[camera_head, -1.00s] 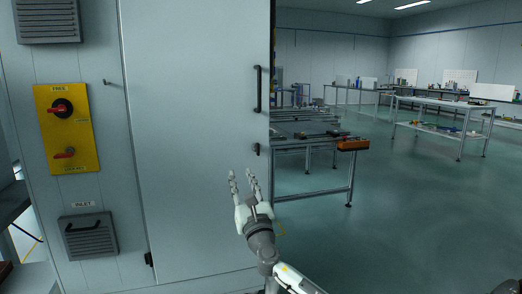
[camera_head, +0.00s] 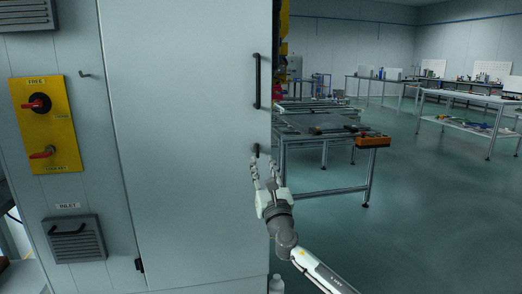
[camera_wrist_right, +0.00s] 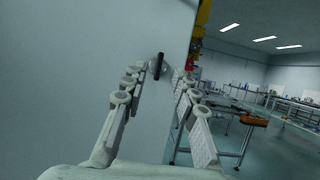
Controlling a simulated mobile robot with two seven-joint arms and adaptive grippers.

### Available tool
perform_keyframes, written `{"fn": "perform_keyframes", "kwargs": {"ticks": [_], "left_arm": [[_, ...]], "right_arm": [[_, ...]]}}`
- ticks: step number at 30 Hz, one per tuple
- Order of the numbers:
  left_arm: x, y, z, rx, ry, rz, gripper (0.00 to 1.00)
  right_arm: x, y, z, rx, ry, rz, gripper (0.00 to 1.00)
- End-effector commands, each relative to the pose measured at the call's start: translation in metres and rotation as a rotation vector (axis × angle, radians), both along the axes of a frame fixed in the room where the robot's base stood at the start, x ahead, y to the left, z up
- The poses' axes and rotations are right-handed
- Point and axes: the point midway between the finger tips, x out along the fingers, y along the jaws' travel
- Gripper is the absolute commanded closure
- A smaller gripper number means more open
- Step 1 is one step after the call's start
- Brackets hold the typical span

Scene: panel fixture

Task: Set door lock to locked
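The cabinet door (camera_head: 185,130) is a large pale panel that looks shut. Its small dark lock lever (camera_head: 256,150) sits near the right edge, below the long black handle (camera_head: 257,82). My right gripper (camera_head: 264,166) is open, its fingertips just below the lever in the head view. In the right wrist view the lever (camera_wrist_right: 158,66) stands near upright beyond the two spread fingers (camera_wrist_right: 158,88), in the gap between them. Nothing is between the fingers. I cannot tell whether the fingertips touch the lever. My left gripper is not in view.
A yellow panel (camera_head: 57,115) with two red-handled switches is on the cabinet at left, above a vent (camera_head: 74,242). Right of the door stands a metal bench (camera_head: 320,185) with an orange-ended item (camera_head: 372,141). The floor at right is open.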

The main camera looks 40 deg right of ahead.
Motion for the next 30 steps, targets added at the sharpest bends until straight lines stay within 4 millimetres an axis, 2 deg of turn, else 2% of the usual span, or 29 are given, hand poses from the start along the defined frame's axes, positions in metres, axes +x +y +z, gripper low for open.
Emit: {"fn": "perform_keyframes", "kwargs": {"ticks": [6,10,15,22,29,30], "left_arm": [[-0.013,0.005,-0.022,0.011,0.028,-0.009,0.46],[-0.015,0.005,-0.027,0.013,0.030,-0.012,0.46],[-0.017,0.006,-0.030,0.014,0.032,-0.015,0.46],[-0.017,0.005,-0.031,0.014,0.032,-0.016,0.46],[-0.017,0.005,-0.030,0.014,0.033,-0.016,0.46],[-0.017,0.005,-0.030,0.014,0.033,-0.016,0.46]], "right_arm": [[0.031,-0.014,0.017,0.000,-0.002,-0.001,0.72],[0.044,-0.020,0.021,-0.001,-0.001,-0.001,0.72],[0.052,-0.023,0.024,-0.001,0.000,0.000,0.72],[0.052,-0.023,0.024,0.000,0.001,0.001,0.72],[0.052,-0.023,0.024,0.000,0.000,0.000,1.00],[0.052,-0.023,0.024,0.000,0.000,0.000,1.00]]}}
